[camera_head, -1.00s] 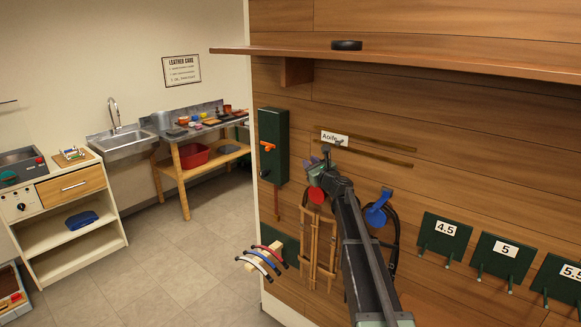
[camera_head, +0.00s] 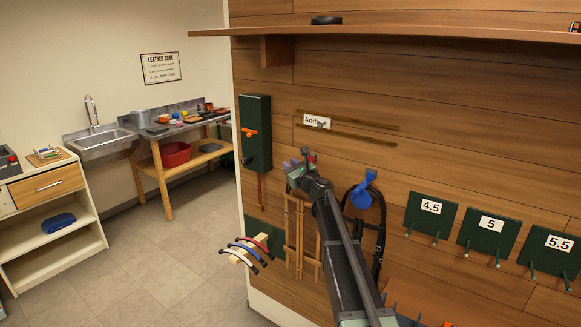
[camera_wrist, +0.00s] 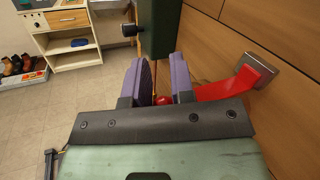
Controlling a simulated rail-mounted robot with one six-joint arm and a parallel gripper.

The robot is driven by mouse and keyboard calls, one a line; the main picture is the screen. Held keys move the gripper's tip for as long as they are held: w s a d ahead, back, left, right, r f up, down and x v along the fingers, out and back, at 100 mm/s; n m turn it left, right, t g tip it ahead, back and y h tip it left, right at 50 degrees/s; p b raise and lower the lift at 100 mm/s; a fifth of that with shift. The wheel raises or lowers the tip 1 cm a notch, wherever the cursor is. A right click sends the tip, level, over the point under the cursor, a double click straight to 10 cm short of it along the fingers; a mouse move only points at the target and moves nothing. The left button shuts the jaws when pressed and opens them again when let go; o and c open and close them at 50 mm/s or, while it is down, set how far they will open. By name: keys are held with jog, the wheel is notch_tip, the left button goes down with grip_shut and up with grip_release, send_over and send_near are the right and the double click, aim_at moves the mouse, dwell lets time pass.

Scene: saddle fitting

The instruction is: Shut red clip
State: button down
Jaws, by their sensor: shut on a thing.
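The red clip (camera_wrist: 227,87) shows in the wrist view as a red arm running from a grey metal wall plate towards my gripper. A rounded red end of it sits between my two purple fingers. My gripper (camera_wrist: 160,68) is shut on this red end. In the head view my gripper (camera_head: 303,160) is in front of the wooden wall, below the "Aoife" label, and the red clip is hidden behind it. Whether the clip is open or shut cannot be told.
A blue clip (camera_head: 368,190) with a black strap hangs right of my arm. Brown straps (camera_head: 300,235) hang below my gripper. A dark green box (camera_head: 256,135) is on the wall to the left. Green numbered panels (camera_head: 431,213) with pegs are to the right.

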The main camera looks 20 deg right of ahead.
jog(key=shift+s+a+f, duration=0.2)
jog(key=shift+s+f, duration=0.4)
jog(key=shift+s, duration=0.05)
jog(key=c, duration=1.1)
grip_release()
jog(key=shift+a, duration=0.1)
jog(key=shift+o, duration=0.4)
jog(key=shift+a, duration=0.15)
jog(key=shift+w+d, duration=0.1)
jog(key=shift+d, duration=0.1)
jog(key=shift+d+r, duration=0.15)
jog(key=shift+d, duration=0.05)
jog(key=r+v, duration=0.1)
jog(key=v, duration=0.9)
jog(key=shift+s+f, duration=0.35)
jog(key=shift+a+r+n, duration=0.1)
jog(key=shift+a+n, duration=0.1)
jog(key=shift+n, duration=0.1)
